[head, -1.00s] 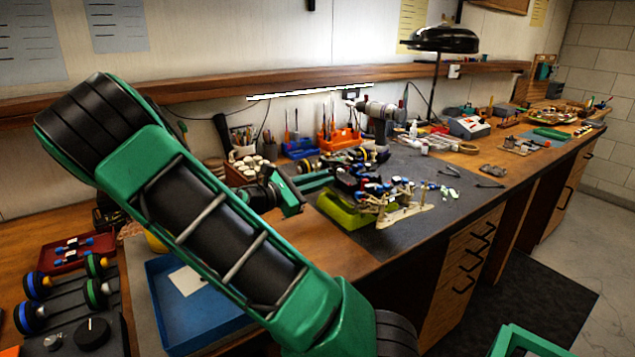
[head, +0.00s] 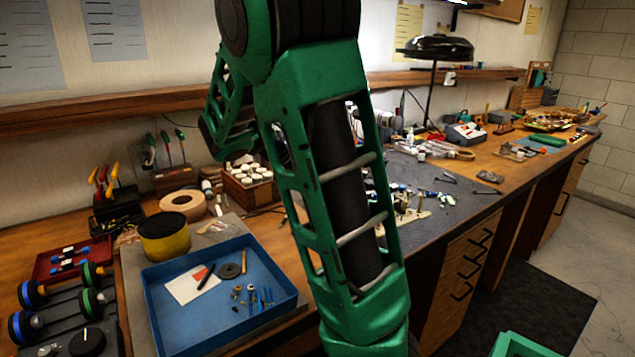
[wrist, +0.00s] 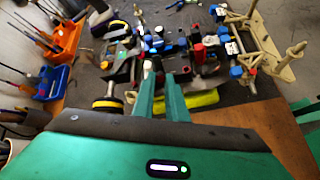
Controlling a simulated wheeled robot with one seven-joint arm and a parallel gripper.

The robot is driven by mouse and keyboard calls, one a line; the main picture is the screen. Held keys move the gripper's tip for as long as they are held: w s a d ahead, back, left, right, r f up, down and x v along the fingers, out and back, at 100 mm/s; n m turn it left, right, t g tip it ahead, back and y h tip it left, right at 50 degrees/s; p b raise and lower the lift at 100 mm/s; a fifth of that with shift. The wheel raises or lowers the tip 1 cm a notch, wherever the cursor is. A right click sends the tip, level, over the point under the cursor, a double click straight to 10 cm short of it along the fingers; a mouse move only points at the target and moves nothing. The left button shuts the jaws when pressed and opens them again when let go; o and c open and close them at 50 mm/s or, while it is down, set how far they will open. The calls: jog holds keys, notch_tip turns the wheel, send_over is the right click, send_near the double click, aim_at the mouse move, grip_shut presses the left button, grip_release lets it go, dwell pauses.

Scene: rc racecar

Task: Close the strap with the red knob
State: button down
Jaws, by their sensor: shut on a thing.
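The racecar (wrist: 205,60), dark with blue, white and red small parts, lies across the upper half of the wrist view. A red knob (wrist: 197,52) shows at its middle, just right of my fingertips. My gripper (wrist: 161,72) reaches in with its two green fingers close together, shut on a small dark part that looks like the strap; the grip itself is hard to make out. In the head view my arm hides the gripper and most of the car.
Pale tan stand parts (wrist: 243,40) are at right in the wrist view, with an orange holder (wrist: 62,42) at left. In the head view a blue tray (head: 270,312), a yellow-sided tin (head: 165,238) and a bottle box (head: 248,185) stand left of my arm.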

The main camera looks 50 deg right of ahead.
jog(key=d+y, duration=0.1)
jog(key=r+y, duration=0.1)
jog(key=y, duration=0.1)
jog(key=shift+s+d+t, duration=0.35)
jog(key=shift+t, duration=0.05)
jog(key=y, duration=0.1)
jog(key=d+y, duration=0.1)
jog(key=y, duration=0.1)
jog(key=shift+s+d+r+m+t, duration=0.1)
jog(key=shift+s+d+m+t, duration=0.05)
jog(key=shift+s+m+t, duration=0.2)
jog(key=shift+s+d+f+t+y, duration=0.15)
jog(key=shift+d+t+y, duration=0.3)
jog(key=shift+y, duration=0.7)
jog(key=shift+s+d+f+t+y, duration=0.15)
jog(key=shift+d+t+y, duration=0.3)
jog(key=shift+y, duration=0.7)
jog(key=shift+d+y, duration=0.2)
jog(key=shift+y, duration=0.1)
jog(key=shift+f+y, duration=0.1)
jog(key=shift+y, duration=0.3)
jog(key=c, duration=1.8)
grip_release()
jog(key=shift+o, duration=0.2)
jog(key=shift+w, duration=0.1)
jog(key=shift+d, duration=0.1)
